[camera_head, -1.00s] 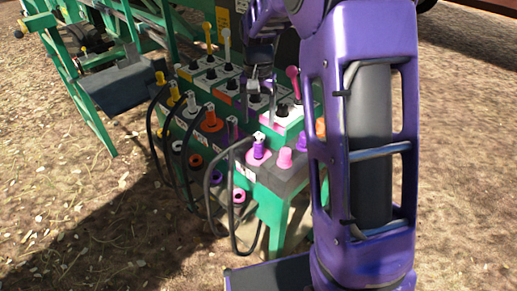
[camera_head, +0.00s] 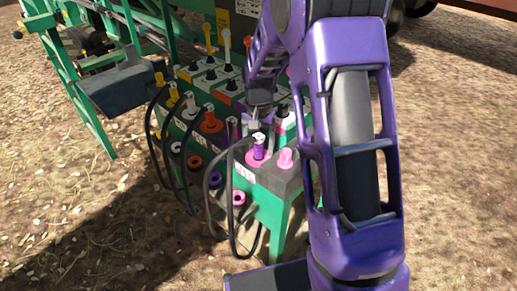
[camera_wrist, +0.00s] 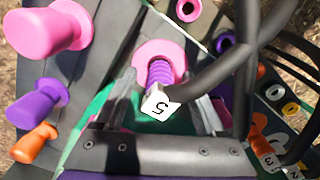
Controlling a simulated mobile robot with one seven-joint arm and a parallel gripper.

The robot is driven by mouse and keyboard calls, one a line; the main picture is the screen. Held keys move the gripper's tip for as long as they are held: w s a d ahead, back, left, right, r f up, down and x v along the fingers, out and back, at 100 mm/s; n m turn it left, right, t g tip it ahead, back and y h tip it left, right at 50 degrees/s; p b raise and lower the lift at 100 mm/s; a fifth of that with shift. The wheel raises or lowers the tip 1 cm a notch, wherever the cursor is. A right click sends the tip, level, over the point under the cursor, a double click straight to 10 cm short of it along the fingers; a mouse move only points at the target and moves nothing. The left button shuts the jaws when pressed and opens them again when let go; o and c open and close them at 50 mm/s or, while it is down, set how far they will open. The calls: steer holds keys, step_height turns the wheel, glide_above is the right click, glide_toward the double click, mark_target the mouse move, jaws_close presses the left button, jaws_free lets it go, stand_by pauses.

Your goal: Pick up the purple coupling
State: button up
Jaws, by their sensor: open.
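The purple coupling (camera_head: 258,150) stands in a pink socket at the near end of the green and grey panel, with a black hose attached. In the wrist view the coupling's ribbed purple body (camera_wrist: 166,73) and its white cap marked 5 show near the middle, with the pink ring (camera_wrist: 150,52) behind. My gripper (camera_wrist: 163,105) is open, with one grey finger on each side of the coupling. I cannot tell whether either finger touches it. In the head view my gripper (camera_head: 255,127) is just behind and above the coupling, and its fingers are small and partly hidden.
A pink plug (camera_head: 285,158) stands close right of the coupling. In the wrist view a pink knob (camera_wrist: 45,32), a purple plug (camera_wrist: 35,105) and an orange plug (camera_wrist: 34,143) line the left. Black hoses (camera_wrist: 235,58) cross the right. Several orange, white and yellow couplings stand further left on the panel.

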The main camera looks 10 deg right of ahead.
jaws_close()
steer(key=shift+r, duration=0.1)
stand_by(0.3)
step_height(320, 180, up, 10)
steer(key=shift+f+p, duration=0.1)
steer(key=shift+p, duration=0.65)
